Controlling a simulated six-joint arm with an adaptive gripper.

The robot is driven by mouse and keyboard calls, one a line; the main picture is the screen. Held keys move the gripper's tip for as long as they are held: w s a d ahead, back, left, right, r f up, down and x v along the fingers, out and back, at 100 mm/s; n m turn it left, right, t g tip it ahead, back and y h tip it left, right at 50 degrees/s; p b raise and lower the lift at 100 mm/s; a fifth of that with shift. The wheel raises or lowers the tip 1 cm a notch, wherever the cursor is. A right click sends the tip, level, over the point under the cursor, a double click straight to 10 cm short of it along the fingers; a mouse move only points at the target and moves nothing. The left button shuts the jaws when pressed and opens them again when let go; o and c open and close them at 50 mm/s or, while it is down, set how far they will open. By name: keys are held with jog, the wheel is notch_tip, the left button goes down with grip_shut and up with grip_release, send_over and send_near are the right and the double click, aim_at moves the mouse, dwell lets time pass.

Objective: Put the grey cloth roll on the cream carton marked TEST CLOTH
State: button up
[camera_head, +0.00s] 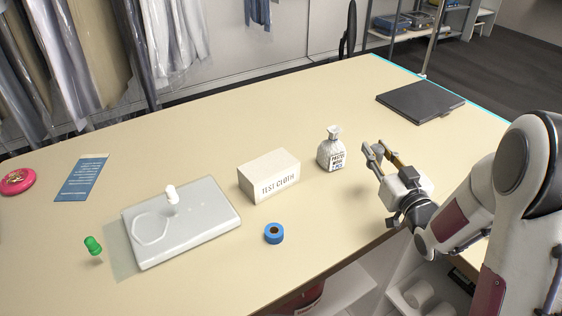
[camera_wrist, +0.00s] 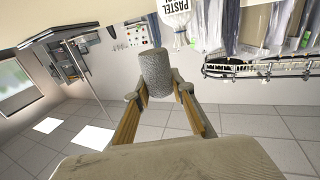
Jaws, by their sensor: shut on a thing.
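The cream carton marked TEST CLOTH (camera_head: 269,177) sits closed on the middle of the table, its lettered side towards the front. My gripper (camera_head: 377,148) is above the table to the right of the carton and of the white bottle. In the wrist view, my gripper (camera_wrist: 158,96) is shut on the grey cloth roll (camera_wrist: 157,70), a rough-textured cylinder between the two fingertips. The carton does not show in the wrist view.
A white bottle labelled PASTEL (camera_head: 331,150) stands between the carton and my gripper; it also shows in the wrist view (camera_wrist: 174,12). A blue tape ring (camera_head: 273,233) lies in front of the carton. A pale tray (camera_head: 205,222) lies left, a dark flat case (camera_head: 418,101) back right.

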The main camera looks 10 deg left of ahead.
jog(key=s+a+r+n+g+y, duration=0.1)
jog(key=a+r+y, duration=0.1)
jog(key=a, duration=0.6)
jog(key=s+a+r+n+g+y, duration=0.1)
jog(key=s+a+r, duration=0.1)
jog(key=a, duration=0.6)
notch_tip(320, 180, up, 4)
jog(key=t+h, duration=0.1)
send_over(269, 165)
jog(key=shift+f+m, duration=0.1)
jog(key=shift+m, duration=0.3)
jog(key=shift+f, duration=0.1)
jog(key=shift+f, duration=3.05)
jog(key=shift+f, duration=0.1)
jog(key=shift+f, duration=1.8)
